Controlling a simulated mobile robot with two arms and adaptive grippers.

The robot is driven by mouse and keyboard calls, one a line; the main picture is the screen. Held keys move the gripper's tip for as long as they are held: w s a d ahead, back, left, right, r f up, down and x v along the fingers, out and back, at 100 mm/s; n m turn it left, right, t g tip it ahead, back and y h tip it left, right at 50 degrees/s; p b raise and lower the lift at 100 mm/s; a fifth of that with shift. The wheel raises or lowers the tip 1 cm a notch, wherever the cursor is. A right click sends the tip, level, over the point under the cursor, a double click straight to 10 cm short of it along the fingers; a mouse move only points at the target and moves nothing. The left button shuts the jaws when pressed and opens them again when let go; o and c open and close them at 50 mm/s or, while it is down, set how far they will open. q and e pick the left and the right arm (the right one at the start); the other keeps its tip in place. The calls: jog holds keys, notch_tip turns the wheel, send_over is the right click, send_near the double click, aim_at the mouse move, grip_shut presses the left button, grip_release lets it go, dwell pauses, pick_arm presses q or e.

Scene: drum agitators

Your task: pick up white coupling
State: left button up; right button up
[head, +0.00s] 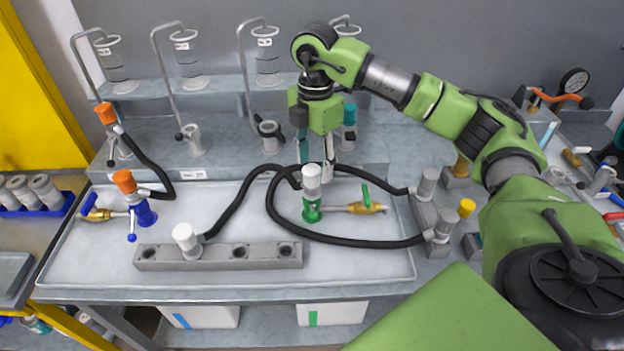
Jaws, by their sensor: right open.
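One white coupling (186,238) stands in the left part of a grey block with round ports, with a black hose at its side. A second white-topped coupling (312,177) stands on a green valve fitting (312,210) near the middle of the tray. My right gripper (318,168) points down just behind and above this second coupling, its fingers apart. The coupling's top partly overlaps the fingers in the picture, and I cannot tell whether they touch. Nothing is seen held. My left gripper is out of view.
The grey port block (220,257) lies at the tray's front. Black hoses (350,237) loop across the middle to grey fittings (440,228) at right. An orange-capped coupling (124,182) stands at left. Clear cylinders (190,65) stand on the rear shelf. The tray's front right is bare.

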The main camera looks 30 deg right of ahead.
aim_at(312, 182)
jog(key=shift+w+f, duration=0.1)
jog(key=shift+f, duration=0.5)
jog(key=shift+w+f, duration=0.15)
jog(key=shift+f, duration=0.15)
notch_tip(312, 182, down, 4)
jog(key=shift+a+p, duration=0.15)
jog(key=shift+p, duration=1.05)
jog(key=shift+w+f, duration=0.15)
jog(key=shift+f, duration=0.45)
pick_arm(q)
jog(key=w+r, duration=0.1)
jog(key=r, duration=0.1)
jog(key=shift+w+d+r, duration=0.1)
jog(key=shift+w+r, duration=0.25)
pick_arm(e)
grip_shut()
